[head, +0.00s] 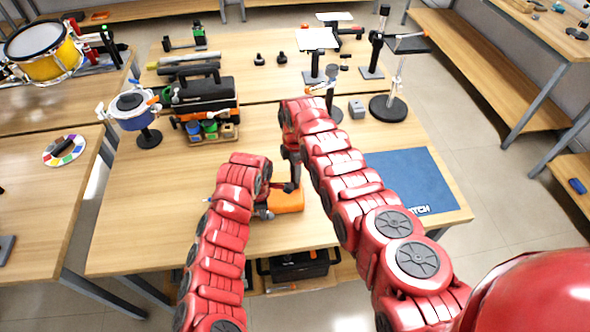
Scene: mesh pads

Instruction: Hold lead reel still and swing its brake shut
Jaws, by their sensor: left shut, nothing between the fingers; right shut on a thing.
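The lead reel (289,203) appears to be the orange body at the front middle of the near table, largely covered by my arms. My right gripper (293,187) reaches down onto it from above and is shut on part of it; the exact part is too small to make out. My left gripper (264,213) is at the reel's left side, low over the table, shut and empty. Whether it touches the reel I cannot tell. The reel's brake and its position are not discernible.
A blue mat (408,180) lies to the right. Black stands (388,108) are at back right. The table's left front area is clear.

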